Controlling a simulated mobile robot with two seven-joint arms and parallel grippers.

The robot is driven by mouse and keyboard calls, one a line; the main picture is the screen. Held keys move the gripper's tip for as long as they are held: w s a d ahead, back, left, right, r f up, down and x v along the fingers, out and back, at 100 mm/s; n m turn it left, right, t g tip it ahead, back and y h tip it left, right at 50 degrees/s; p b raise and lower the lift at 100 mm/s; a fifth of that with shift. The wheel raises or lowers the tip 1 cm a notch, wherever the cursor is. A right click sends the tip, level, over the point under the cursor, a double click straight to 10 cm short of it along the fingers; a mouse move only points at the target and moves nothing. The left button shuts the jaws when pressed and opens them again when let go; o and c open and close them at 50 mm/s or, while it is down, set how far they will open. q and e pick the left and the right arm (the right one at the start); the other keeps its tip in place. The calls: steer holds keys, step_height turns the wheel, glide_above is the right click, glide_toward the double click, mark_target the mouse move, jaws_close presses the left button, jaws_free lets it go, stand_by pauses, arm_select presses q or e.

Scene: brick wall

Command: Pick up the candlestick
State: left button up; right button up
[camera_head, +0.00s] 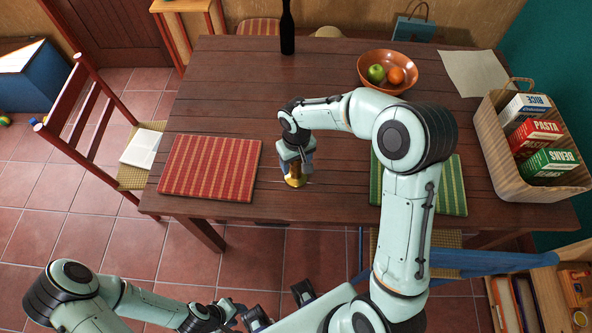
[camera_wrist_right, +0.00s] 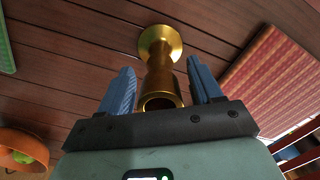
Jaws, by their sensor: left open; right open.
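The candlestick (camera_head: 295,179) is brass-coloured and stands on the wooden table near its front edge, between the two placemats. My right gripper (camera_head: 297,163) is directly over it and hides most of it in the head view. In the right wrist view the candlestick (camera_wrist_right: 160,66) shows its round base, stem and hollow top. The blue fingers of my right gripper (camera_wrist_right: 160,88) are open on either side of its upper part, with gaps visible. My left gripper (camera_head: 240,318) is low at the bottom of the head view, away from the table, open and empty.
A red striped placemat (camera_head: 210,167) lies left of the candlestick, a green one (camera_head: 452,185) right. A dark bottle (camera_head: 287,30), a fruit bowl (camera_head: 365,72) and a basket of boxes (camera_head: 497,140) stand farther off. The table between bottle and candlestick is clear.

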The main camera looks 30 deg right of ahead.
jaws_close()
steer(key=shift+r, duration=0.1)
